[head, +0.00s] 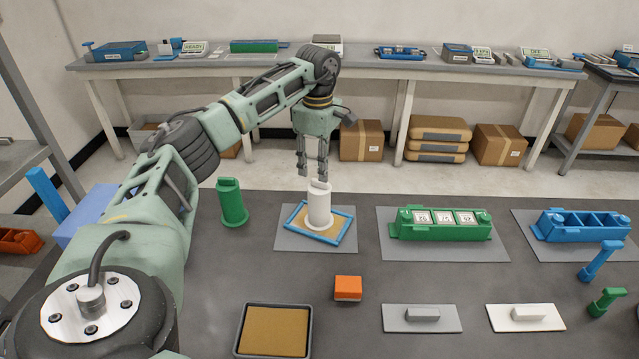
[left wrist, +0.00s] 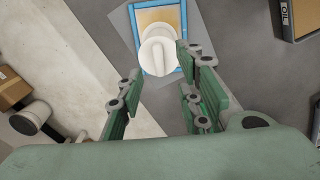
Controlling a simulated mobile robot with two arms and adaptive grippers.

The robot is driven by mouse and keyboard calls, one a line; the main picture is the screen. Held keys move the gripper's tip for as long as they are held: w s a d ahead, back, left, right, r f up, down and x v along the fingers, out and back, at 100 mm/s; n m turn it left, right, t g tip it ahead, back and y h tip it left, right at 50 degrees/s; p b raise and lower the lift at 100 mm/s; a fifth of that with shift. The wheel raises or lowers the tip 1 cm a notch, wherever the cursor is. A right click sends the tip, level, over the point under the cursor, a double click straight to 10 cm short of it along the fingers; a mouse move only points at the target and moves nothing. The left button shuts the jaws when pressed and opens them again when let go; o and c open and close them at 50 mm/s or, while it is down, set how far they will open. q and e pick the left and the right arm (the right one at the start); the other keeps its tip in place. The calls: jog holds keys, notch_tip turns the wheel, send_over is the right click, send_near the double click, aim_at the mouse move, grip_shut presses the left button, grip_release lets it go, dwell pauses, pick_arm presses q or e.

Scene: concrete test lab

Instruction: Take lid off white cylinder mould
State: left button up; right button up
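The white cylinder mould (head: 318,207) stands upright in a blue-framed tray (head: 293,219) with a tan floor, near the far edge of the dark table. Its lid (head: 319,185) is on top, with a raised bar handle. In the left wrist view the round white lid (left wrist: 157,57) shows beyond the fingers, with its handle bar across it. My left gripper (head: 314,178) points down just above the lid in the head view. Its fingers are apart with nothing between them, and they appear clear of the handle. My right gripper is in neither view.
A green cylinder (head: 232,203) stands left of the mould. A green three-compartment mould (head: 440,224) and a blue one (head: 583,226) lie to the right. An orange block (head: 348,288), a tan-filled tray (head: 244,342) and grey and white lids (head: 423,315) are nearer.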

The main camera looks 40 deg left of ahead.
aim_at(320, 186)
pick_arm(q)
notch_tip(320, 186, down, 4)
jog(key=shift+w+d+f+p, duration=0.15)
jog(key=shift+f+p, duration=0.05)
jog(key=shift+p, duration=0.35)
jog(key=shift+c, duration=0.4)
grip_shut()
